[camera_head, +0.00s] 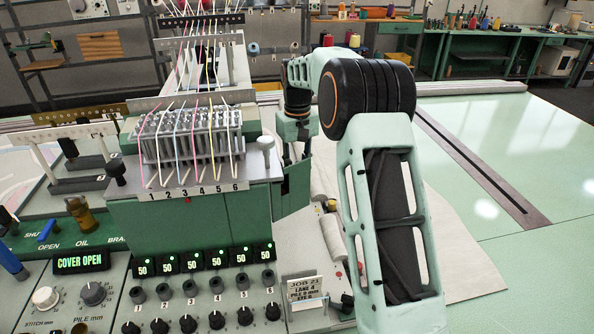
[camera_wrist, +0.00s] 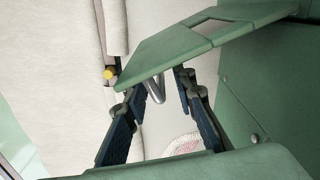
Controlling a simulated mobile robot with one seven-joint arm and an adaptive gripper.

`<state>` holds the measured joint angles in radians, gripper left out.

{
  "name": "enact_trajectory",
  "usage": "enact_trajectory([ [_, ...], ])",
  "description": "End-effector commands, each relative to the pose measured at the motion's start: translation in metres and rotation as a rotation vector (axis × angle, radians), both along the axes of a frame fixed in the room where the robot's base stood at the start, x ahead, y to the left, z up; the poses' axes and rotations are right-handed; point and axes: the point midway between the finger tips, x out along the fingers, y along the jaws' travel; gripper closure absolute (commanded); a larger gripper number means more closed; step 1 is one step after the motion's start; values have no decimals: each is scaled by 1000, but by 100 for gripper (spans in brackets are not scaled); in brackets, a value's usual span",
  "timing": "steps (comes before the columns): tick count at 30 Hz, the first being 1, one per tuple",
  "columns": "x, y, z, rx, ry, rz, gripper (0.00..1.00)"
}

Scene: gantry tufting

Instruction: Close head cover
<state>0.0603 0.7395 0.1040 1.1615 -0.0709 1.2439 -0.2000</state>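The head cover (camera_wrist: 185,48) is a green panel swung out from the green machine head (camera_wrist: 275,75) in the wrist view. In the head view it shows as a dark green flap (camera_head: 294,190) at the head's right side, and the display (camera_head: 81,262) reads "COVER OPEN". A bent metal handle (camera_wrist: 156,88) sticks out at the cover's lower edge. My gripper (camera_wrist: 158,86) is open, its blue-padded fingers apart on either side of the handle. I cannot tell whether either finger touches it. In the head view the fingertips are hard to make out.
Several threads run down to the grey block (camera_head: 195,138) on the head. Pale cloth (camera_head: 462,230) lies at the right, beside a green table (camera_head: 540,150) with free room.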

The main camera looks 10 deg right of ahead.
Motion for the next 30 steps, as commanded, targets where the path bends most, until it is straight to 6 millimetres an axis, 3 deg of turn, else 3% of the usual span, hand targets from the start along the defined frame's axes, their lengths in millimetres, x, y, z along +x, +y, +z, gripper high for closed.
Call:
enact_trajectory([
  [4,0,0,0,0,0,0,77],
  [11,0,0,0,0,0,0,100],
  [30,-4,-4,0,-2,0,-46,100],
])
